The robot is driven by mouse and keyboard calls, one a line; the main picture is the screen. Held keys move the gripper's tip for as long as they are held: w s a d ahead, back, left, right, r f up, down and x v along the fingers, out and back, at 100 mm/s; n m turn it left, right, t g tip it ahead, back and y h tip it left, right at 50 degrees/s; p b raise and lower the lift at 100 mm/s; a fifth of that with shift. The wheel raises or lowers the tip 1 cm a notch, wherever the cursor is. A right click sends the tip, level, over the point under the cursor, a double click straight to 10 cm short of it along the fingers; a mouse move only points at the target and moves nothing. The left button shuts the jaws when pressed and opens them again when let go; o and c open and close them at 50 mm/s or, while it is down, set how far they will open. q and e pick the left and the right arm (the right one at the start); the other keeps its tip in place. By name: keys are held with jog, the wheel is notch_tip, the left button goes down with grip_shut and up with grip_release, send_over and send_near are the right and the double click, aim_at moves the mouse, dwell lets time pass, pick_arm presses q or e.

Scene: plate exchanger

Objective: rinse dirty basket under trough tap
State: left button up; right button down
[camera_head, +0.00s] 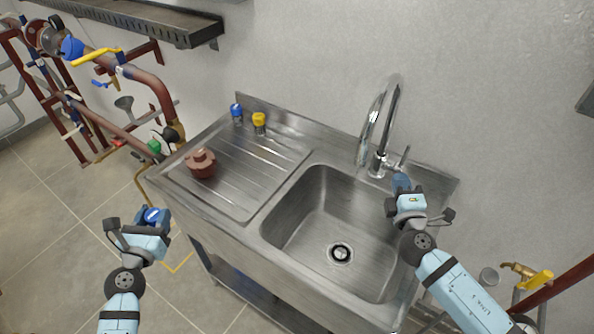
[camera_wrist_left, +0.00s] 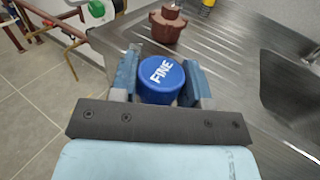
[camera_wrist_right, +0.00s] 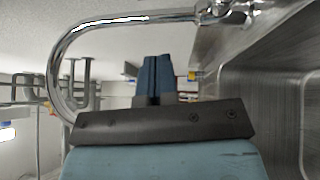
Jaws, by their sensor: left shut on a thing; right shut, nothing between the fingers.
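My left gripper (camera_head: 152,218) is shut on a round blue piece marked "FINE" (camera_wrist_left: 161,82), held in front of the sink unit's left end. In the head view only a bit of this blue piece (camera_head: 152,214) shows. My right gripper (camera_head: 402,183) is shut and empty, close to the tap's lever; I cannot tell whether it touches. Its closed fingers (camera_wrist_right: 156,80) also show in the right wrist view. The chrome tap (camera_head: 379,160) stands behind the trough (camera_head: 310,225). No water stream is visible. Any dirt on the blue piece cannot be seen.
A brown-red lobed part (camera_head: 200,163) stands on the ribbed drainboard (camera_head: 240,185). A blue-topped piece (camera_head: 236,113) and a yellow-topped piece (camera_head: 259,122) stand at its back edge. Pipes with valves (camera_head: 150,85) are at the left. A brass tap with yellow handle (camera_head: 535,280) is at the right.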

aim_at(409, 150)
pick_arm(q)
jog(key=shift+w+r+p, duration=0.1)
jog(key=shift+r+p, duration=0.25)
jog(key=shift+r, duration=0.4)
jog(key=shift+r+p, duration=0.15)
jog(key=shift+p, duration=0.2)
pick_arm(e)
jog(key=w+d, duration=0.3)
jog(key=w, duration=0.3)
jog(key=shift+w+r, duration=0.3)
jog(key=shift+r, duration=0.05)
jog(key=shift+d, duration=0.15)
pick_arm(q)
jog(key=shift+f+b, duration=0.65)
pick_arm(e)
jog(key=shift+w+d, duration=0.4)
pick_arm(q)
jog(key=shift+r+p, duration=0.9)
jog(key=shift+r, duration=0.05)
pick_arm(e)
jog(key=shift+w+d+r, duration=0.15)
jog(key=shift+w+r, duration=0.1)
jog(key=shift+r, duration=0.3)
pick_arm(q)
jog(key=shift+r+p, duration=0.45)
pick_arm(e)
jog(key=shift+d+m+g, duration=0.1)
jog(key=shift+m+g, duration=0.2)
jog(key=shift+g, duration=0.1)
